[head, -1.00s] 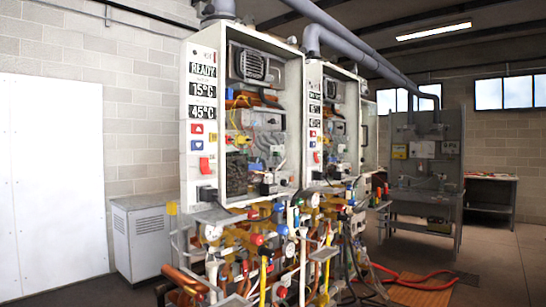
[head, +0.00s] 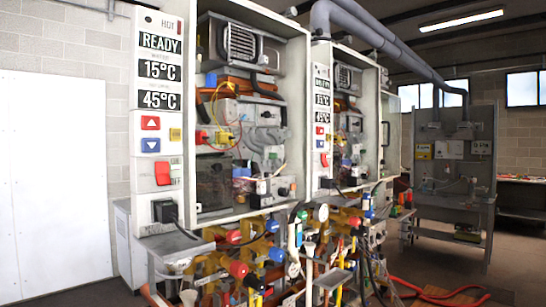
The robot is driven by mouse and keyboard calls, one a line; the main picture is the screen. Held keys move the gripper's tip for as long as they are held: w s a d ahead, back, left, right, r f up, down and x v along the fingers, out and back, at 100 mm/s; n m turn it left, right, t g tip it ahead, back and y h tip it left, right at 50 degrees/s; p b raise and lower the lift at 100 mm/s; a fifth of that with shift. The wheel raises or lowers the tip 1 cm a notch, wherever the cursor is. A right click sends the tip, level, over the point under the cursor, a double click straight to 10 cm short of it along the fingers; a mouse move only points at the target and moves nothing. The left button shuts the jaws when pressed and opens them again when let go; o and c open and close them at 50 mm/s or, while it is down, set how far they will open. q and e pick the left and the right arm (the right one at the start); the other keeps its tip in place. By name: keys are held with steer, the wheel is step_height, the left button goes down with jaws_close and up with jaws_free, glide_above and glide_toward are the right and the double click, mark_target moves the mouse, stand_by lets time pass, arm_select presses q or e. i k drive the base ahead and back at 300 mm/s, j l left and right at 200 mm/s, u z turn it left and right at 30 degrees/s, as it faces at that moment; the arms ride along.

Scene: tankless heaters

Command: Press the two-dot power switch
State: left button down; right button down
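Two open wall heaters stand side by side. The nearer heater's white side panel (head: 158,215) carries a red power switch (head: 162,171) below a red up button (head: 150,123) and a blue down button (head: 150,146). The second heater's panel (head: 321,75), further right and back, has a similar smaller red switch (head: 324,160). Dot markings that would tell the switches apart are too small to read. Neither of my grippers shows in the head view.
Displays on the near panel read READY (head: 160,42), 15°C and 45°C. Pipes, valves and hoses crowd the space below the heaters. A grey workbench unit (head: 455,210) stands at the back right. A white door (head: 55,180) is at left.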

mark_target(323, 162)
steer(key=i+l+z, duration=0.15)
steer(key=i, duration=0.4)
steer(key=i+l+z, duration=0.2)
steer(key=i, duration=0.35)
steer(key=i+l+z, duration=0.15)
steer(key=i, duration=0.4)
